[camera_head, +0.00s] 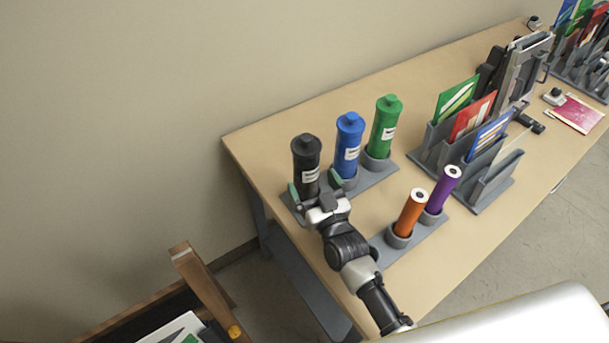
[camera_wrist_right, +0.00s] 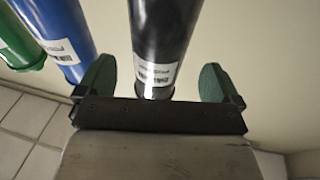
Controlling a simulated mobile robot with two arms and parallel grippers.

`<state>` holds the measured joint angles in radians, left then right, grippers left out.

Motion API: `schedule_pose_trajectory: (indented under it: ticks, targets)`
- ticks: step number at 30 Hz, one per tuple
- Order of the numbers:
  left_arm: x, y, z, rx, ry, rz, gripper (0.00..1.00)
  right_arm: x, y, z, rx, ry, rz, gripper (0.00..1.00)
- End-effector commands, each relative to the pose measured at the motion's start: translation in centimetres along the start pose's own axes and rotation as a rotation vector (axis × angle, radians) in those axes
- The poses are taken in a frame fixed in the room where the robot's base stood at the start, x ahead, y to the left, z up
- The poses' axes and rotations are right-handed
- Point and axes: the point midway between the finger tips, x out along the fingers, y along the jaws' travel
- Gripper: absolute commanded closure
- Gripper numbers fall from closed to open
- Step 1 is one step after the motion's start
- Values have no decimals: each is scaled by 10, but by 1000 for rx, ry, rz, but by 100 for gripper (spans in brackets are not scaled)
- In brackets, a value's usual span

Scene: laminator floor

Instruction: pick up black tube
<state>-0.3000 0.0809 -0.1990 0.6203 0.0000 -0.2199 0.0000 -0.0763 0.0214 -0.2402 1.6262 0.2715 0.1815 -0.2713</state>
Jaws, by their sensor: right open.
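The black tube (camera_head: 306,156) stands upright at the left end of a grey holder (camera_head: 378,180) on the table, beside a blue tube (camera_head: 348,141) and a green tube (camera_head: 384,126). My right gripper (camera_head: 316,191) is open at the lower part of the black tube, with its green finger pads on either side. In the right wrist view, the black tube (camera_wrist_right: 163,45) stands between the two open fingers (camera_wrist_right: 158,85), with a gap visible on each side. The tube's lower end is partly hidden by the gripper. My left gripper is not in view.
An orange tube (camera_head: 411,212) and a purple tube (camera_head: 443,189) stand in a second grey holder near my right arm. A grey rack (camera_head: 490,182) with coloured folders is to the right. A wooden-framed box (camera_head: 205,290) is at lower left.

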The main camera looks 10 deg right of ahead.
Motion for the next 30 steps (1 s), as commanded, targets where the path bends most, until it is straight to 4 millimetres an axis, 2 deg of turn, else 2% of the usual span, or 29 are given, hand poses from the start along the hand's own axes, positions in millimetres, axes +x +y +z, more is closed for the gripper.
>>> schedule_pose_trajectory:
  ticks: [6, 9, 12, 19, 30]
  targets:
    - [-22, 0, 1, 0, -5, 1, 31, 33, 2, -12, -1, 2, 0, 5]
    - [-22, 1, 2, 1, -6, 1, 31, 45, 1, -8, 0, -1, 0, 5]
    - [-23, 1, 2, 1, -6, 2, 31, 51, 2, -7, -1, -1, 0, 5]
    - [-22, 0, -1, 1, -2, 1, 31, 51, 1, -6, -1, -1, 0, 5]
    - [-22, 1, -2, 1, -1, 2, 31, 51, 2, -6, -1, -1, 0, 61]
